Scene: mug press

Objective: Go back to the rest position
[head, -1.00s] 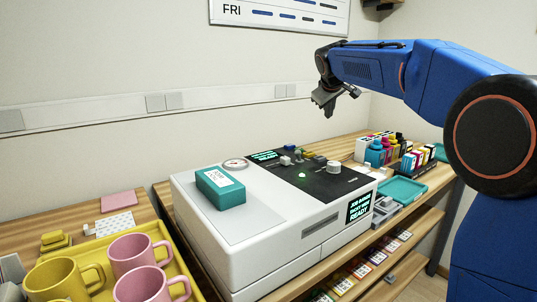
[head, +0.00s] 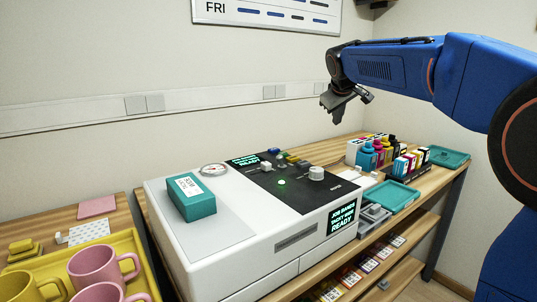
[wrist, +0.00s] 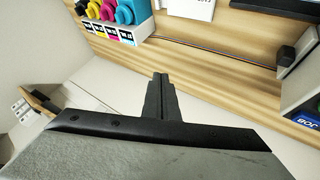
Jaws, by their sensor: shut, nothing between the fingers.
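My gripper (head: 336,116) hangs in the air above the back right of the white press machine, pointing down. Its fingers are together and empty. In the wrist view the closed fingers (wrist: 159,97) show against the bench and wall. The white press (head: 262,240) stands on the wooden bench below, with a black control panel, a green light and a screen that reads READY. A teal box (head: 191,198) with a white label lies on top of the press at its left.
Ink bottles and cartons (head: 378,152) stand at the back right, with a teal tray (head: 392,196) in front. A yellow tray (head: 150,268) with pink and yellow mugs is at lower left. The wall with its rail (head: 75,116) is behind. The air around my gripper is clear.

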